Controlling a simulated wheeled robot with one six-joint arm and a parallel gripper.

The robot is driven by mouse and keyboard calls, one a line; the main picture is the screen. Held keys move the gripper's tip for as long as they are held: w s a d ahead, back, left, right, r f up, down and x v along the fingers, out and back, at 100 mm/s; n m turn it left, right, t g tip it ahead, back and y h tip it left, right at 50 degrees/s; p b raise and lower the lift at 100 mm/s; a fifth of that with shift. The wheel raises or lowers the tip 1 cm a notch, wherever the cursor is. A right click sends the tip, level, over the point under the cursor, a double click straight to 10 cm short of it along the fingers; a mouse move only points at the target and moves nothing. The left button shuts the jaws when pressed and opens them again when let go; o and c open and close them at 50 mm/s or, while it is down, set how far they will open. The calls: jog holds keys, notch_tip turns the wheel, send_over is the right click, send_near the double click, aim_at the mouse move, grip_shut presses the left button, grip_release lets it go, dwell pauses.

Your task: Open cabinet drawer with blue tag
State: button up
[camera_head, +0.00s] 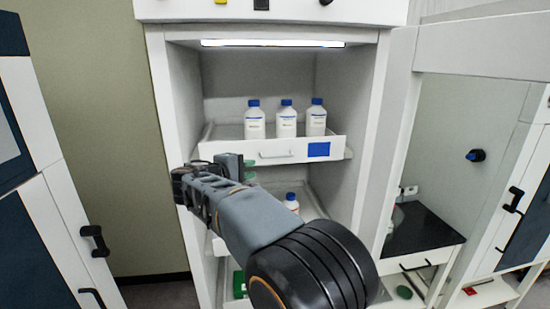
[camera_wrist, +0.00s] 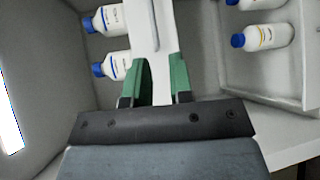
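The blue tag (camera_head: 319,149) is on the right part of the top drawer's white front (camera_head: 228,158). A pale bar handle (camera_head: 276,153) sits near the middle of that front; it also shows upright at the top of the wrist view (camera_wrist: 155,24). My gripper (camera_head: 249,170) is just below the front, left of the handle. In the wrist view its green fingers (camera_wrist: 162,78) are apart, with white drawer front behind the gap and no handle between them. The tag is not in the wrist view. I cannot tell whether the fingers touch the drawer.
Three white blue-capped bottles (camera_head: 286,122) stand in the top drawer. A lower drawer below holds another bottle (camera_head: 291,203), partly hidden by my arm. The cabinet's open door (camera_head: 480,50) stands to the right. Dark-handled cabinets (camera_head: 95,240) stand at the left.

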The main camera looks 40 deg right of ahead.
aim_at(275, 157)
jog(key=p+x, duration=0.1)
jog(key=x, duration=0.3)
jog(key=p+x, duration=0.1)
jog(key=x, duration=0.3)
jog(key=r+p+x, duration=0.1)
jog(key=x, duration=0.3)
jog(key=shift+w+r, duration=0.1)
jog(key=shift+w, duration=0.2)
jog(key=shift+p+x, duration=0.4)
jog(key=shift+x, duration=0.4)
grip_shut()
